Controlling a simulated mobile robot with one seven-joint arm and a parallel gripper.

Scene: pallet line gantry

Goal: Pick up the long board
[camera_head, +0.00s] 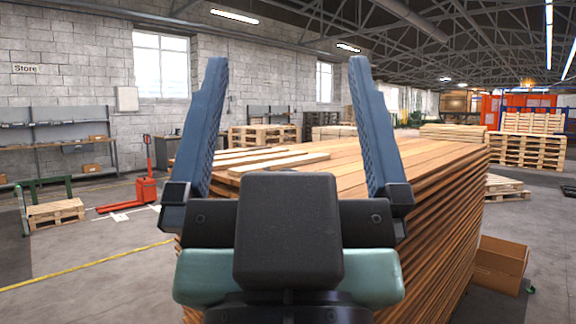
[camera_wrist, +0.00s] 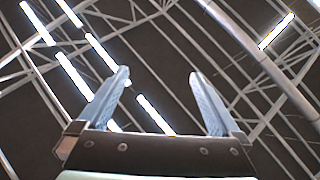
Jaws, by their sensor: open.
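A big stack of long brown planks (camera_head: 440,180) stands in front of me. Several loose pale boards lie on its top at the left; the nearest, a pale board (camera_head: 280,164), shows between my fingers and lies slightly askew. I cannot tell which one the task calls the long board. My gripper (camera_head: 288,62) is raised, wide open and empty, with its fingers pointing up in front of the stack. It hides part of the stack's top and near side. The wrist view shows my open gripper (camera_wrist: 159,74) against the roof only, with no board.
A cardboard box (camera_head: 501,263) sits on the floor right of the stack. An orange-red pallet jack (camera_head: 146,190) and a pallet on a green cart (camera_head: 55,211) stand at left. More pallets (camera_head: 527,150) are behind at right. The floor at front left is clear.

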